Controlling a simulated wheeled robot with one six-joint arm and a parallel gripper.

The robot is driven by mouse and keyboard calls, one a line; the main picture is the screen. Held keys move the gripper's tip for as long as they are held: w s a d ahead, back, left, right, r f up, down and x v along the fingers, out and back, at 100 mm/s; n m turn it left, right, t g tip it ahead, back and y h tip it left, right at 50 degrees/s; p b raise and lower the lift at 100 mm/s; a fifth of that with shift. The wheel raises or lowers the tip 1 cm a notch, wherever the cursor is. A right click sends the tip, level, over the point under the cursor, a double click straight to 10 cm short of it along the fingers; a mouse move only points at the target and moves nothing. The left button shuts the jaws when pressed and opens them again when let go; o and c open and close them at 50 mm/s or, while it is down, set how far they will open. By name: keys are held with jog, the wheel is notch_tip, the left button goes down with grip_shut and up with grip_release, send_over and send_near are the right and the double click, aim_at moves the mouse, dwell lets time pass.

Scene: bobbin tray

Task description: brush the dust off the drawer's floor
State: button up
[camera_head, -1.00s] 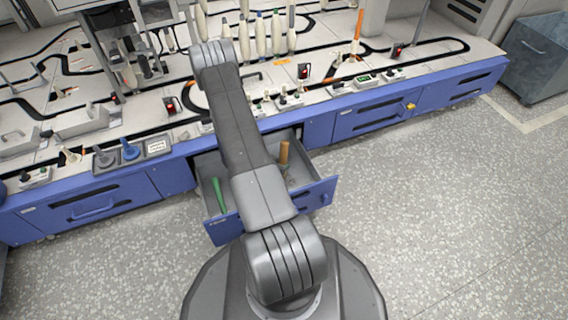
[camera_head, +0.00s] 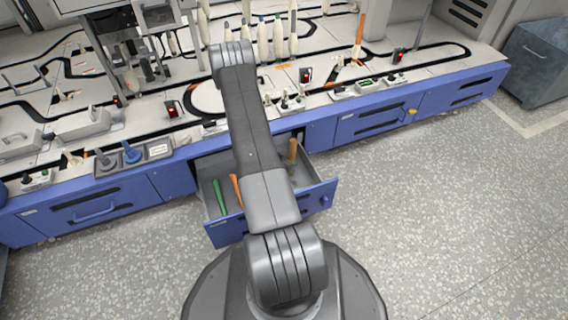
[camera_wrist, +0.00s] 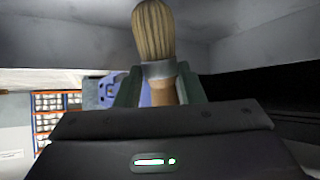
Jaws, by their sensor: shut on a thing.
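The drawer (camera_head: 326,187) is pulled out of the blue bench front, with a grey inside. A brush (camera_wrist: 154,32) with pale bristles, a metal collar and a wooden handle is between the fingers of my gripper (camera_wrist: 160,88) in the wrist view. My gripper is shut on it at the handle, just behind the collar. In the head view the brush's wooden handle (camera_head: 292,150) stands up at the drawer's right back part. My arm hides the middle of the drawer and the gripper there. I cannot make out dust on the visible floor.
A green bobbin (camera_head: 219,197) and an orange bobbin (camera_head: 236,188) lie in the drawer's left part. The bench top (camera_head: 232,105) above holds several white bobbins, switches and black tracks. The speckled floor to the right is clear.

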jog(key=shift+w+d, duration=0.35)
jog(key=shift+d, duration=0.55)
jog(key=shift+w+d, duration=0.35)
jog(key=shift+d, duration=0.5)
jog(key=shift+r+p, duration=1.9)
jog(key=shift+r, duration=1.05)
jog(key=shift+r+p, duration=0.9)
jog(key=shift+r, duration=0.6)
jog(key=shift+r, duration=0.1)
